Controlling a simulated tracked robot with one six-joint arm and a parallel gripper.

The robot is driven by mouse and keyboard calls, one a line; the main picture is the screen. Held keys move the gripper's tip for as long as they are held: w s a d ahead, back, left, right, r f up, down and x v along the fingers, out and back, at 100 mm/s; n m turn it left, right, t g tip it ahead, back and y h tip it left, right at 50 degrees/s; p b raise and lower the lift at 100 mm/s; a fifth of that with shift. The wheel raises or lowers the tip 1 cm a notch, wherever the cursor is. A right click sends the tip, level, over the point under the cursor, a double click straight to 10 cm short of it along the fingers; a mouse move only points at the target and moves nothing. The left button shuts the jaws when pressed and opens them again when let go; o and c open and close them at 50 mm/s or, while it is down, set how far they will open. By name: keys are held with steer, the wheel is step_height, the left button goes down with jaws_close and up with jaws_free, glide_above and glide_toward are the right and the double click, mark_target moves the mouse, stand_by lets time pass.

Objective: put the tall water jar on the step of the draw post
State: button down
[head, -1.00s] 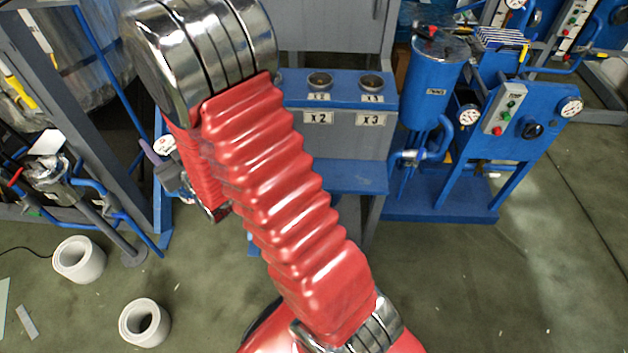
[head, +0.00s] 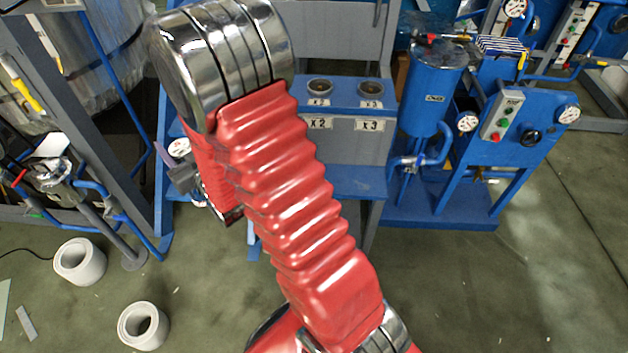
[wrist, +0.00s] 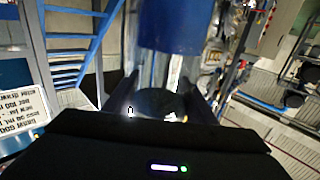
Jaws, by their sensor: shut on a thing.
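In the wrist view my gripper (wrist: 160,98) has its two dark fingers on either side of a clear, glassy vessel, which I take to be the tall water jar (wrist: 150,72). A wide blue part (wrist: 180,25) shows at the top of that picture, in line with the vessel; I cannot tell whether it belongs to the jar. In the head view my red arm hides most of the gripper, and the jar cannot be made out. A slanting grey post (head: 105,222) stands at the left by blue pipes; I cannot tell whether it is the draw post, and no step is clear.
A blue and grey stand marked X2 and X3 (head: 345,140) is behind my arm. A blue cylinder (head: 434,90) and control panel (head: 502,115) stand to its right. The right floor is clear.

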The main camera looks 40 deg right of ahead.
steer(key=d+f+m+h, duration=0.2)
steer(key=d+h, duration=0.1)
steer(key=d, duration=1.1)
steer(key=s+d+f+m+g+h, duration=0.1)
steer(key=s+d+f+h, duration=0.1)
steer(key=s+d, duration=0.4)
steer(key=s+d+f+m+g+h, duration=0.1)
steer(key=s+d, duration=0.5)
steer(key=d, duration=1)
steer(key=s+d+f+m+g+h, duration=0.1)
steer(key=s+d+f+m+h, duration=0.2)
steer(key=s+d, duration=0.3)
steer(key=d+f+h, duration=0.1)
steer(key=d, duration=0.4)
steer(key=shift+d+f+g, duration=0.15)
steer(key=shift+d+g, duration=0.2)
steer(key=shift+g, duration=0.05)
steer(key=shift+f, duration=2.9)
steer(key=shift+f, duration=2.2)
